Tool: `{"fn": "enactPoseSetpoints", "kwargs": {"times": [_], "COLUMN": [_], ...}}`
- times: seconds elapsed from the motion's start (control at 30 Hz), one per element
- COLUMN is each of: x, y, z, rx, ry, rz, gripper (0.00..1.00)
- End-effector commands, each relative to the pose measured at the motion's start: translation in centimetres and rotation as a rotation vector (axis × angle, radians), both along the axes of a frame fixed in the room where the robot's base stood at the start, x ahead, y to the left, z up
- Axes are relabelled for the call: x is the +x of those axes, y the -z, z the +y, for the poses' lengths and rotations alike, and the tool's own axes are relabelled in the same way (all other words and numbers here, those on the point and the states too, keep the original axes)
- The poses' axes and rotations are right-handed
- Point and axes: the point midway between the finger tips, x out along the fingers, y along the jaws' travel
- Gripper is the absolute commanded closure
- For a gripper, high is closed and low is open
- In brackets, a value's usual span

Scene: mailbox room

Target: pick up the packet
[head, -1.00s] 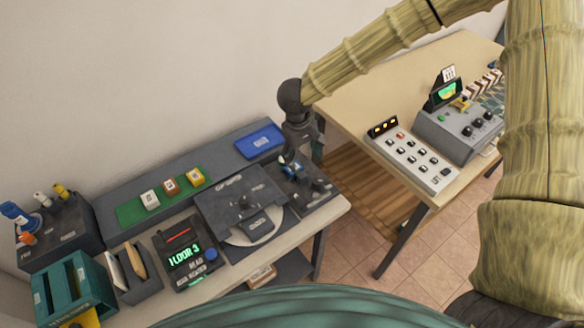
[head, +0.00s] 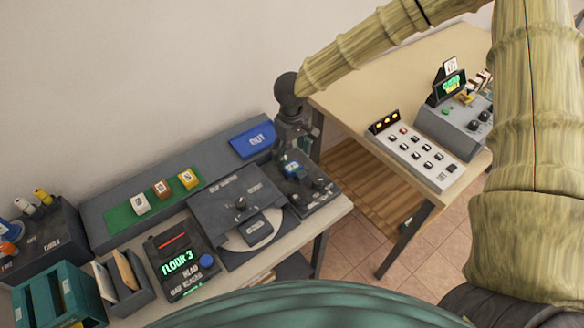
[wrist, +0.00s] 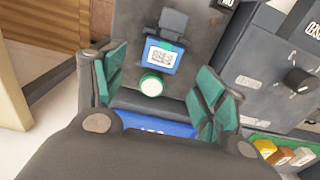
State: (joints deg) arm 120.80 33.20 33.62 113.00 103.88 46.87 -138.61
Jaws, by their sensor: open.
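A small blue item with a white code label (wrist: 162,56) sits on a dark panel in the wrist view, with a pale round cap (wrist: 152,86) at its near end. It is the likeliest packet, but I cannot tell for sure. In the head view the blue item (head: 292,168) is on the dark unit at the right end of the bench, just below my gripper (head: 293,143). In the wrist view my gripper (wrist: 160,88) is open, its teal pads apart, with nothing held between them. The blue item lies beyond and between the fingertips.
A blue OUT tray (head: 253,139) is beside my gripper. A grey plate unit (head: 235,205), a FLOOR 3 reader (head: 180,264) and an envelope holder (head: 127,292) stand along the bench. A wooden table (head: 400,75) with a button panel (head: 415,153) is at right.

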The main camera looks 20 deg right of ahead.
Motion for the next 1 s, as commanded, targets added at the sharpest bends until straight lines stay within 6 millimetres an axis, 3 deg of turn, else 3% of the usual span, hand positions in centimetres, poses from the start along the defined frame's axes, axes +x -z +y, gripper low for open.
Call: {"fn": "enactPoseSetpoints", "kwargs": {"times": [0.4, 0.7, 0.9, 1.0], "x": [0.1, 0.1, 0.1, 0.1], "y": [4.5, 5.0, 4.9, 4.9], "z": [0.2, 0.1, 0.1, 0.1], "rx": [-0.002, -0.001, -0.001, -0.001], "ry": [-0.002, -0.001, -0.001, -0.001], "rz": [0.002, 0.0, 0.0, 0.0], "gripper": [0.29, 0.29, 0.65, 0.78]}}
